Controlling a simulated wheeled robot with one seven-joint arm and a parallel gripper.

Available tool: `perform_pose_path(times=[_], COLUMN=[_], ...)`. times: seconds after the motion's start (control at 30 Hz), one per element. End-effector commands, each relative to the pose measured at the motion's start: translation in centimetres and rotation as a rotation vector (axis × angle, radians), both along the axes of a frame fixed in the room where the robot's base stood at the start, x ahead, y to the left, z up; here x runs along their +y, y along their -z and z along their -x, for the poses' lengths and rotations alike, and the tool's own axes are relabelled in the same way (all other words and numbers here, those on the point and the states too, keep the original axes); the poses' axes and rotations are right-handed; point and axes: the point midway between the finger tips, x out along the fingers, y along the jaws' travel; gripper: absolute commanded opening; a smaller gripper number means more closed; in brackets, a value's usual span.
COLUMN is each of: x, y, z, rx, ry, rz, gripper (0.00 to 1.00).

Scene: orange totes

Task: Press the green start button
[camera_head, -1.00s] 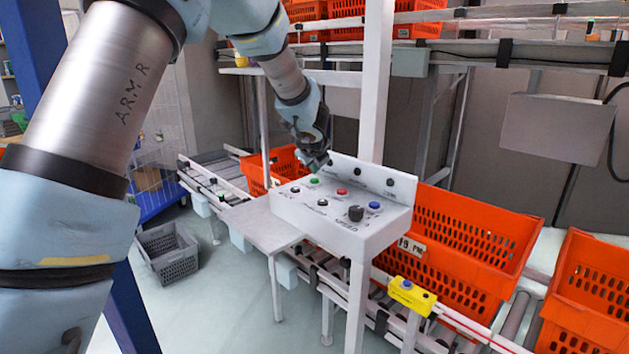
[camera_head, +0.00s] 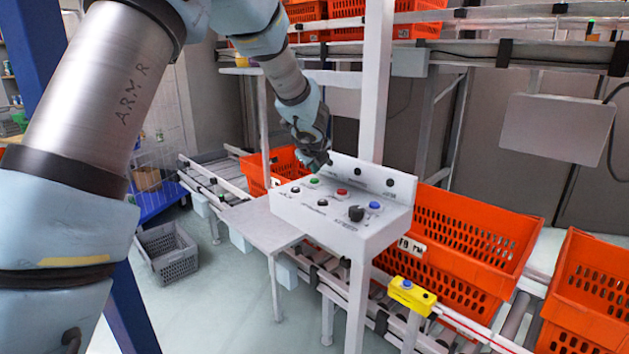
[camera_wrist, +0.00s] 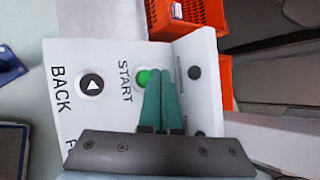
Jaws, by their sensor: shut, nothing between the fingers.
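The green start button (camera_head: 314,181) sits on the top face of a white control box (camera_head: 300,214), near its back left. It also shows in the wrist view (camera_wrist: 143,79), beside the word START, partly hidden by my fingers. My gripper (camera_head: 325,163) is above the back left of the box, close over the green button. In the wrist view my gripper's teal fingertips (camera_wrist: 164,50) are together with nothing between them, overlapping the button's right side. I cannot tell whether they touch the box or the button.
A red button (camera_head: 341,191), a blue button (camera_head: 375,205) and a black knob (camera_head: 356,213) share the panel. A raised back plate (camera_head: 372,177) with black buttons stands behind. A white post (camera_head: 375,80) rises behind the box. Orange totes (camera_head: 462,235) line the conveyor.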

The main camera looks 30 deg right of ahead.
Motion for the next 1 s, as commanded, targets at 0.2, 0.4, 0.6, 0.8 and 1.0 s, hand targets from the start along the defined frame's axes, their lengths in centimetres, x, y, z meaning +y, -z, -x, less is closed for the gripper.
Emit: perform_pose_path(times=[0.2,0.4,0.6,0.8,1.0], x=[0.0,0.0,0.0,0.0,0.0], y=[0.2,0.9,0.8,0.8,1.0], z=[0.0,0.0,0.0,0.0,0.0], rx=[0.000,0.000,0.000,0.000,0.000], ry=[0.000,-0.001,0.000,0.000,0.000], rz=[0.000,0.001,0.000,0.000,0.000], gripper=[0.00,0.00,0.00,0.00,0.00])
